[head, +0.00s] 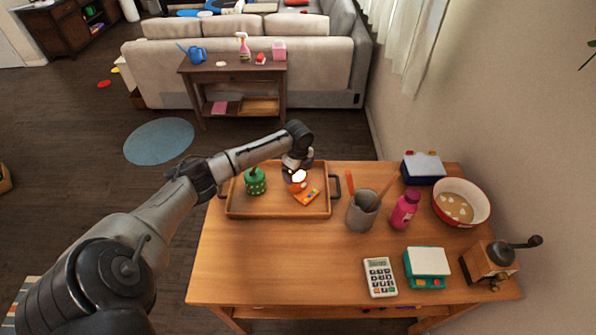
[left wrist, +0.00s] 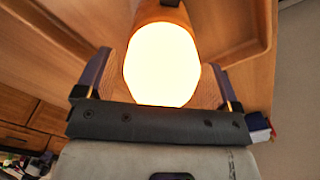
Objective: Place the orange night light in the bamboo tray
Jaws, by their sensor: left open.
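The orange night light (head: 297,186) is in the bamboo tray (head: 247,213), toward its right side. Its white dome glows, and its orange part also shows in the left wrist view, where the glowing night light (left wrist: 162,65) fills the middle. My left gripper (head: 297,170) is low over the tray at the night light. In the left wrist view its two fingers stand apart on either side of the dome, with the jaws open. Whether the light rests fully on the tray floor is hard to tell. My right gripper is not in view.
Right of the tray stand a grey utensil cup (head: 362,212), a pink bottle (head: 405,209) and a red-rimmed bowl (head: 461,203). The table's front left is clear.

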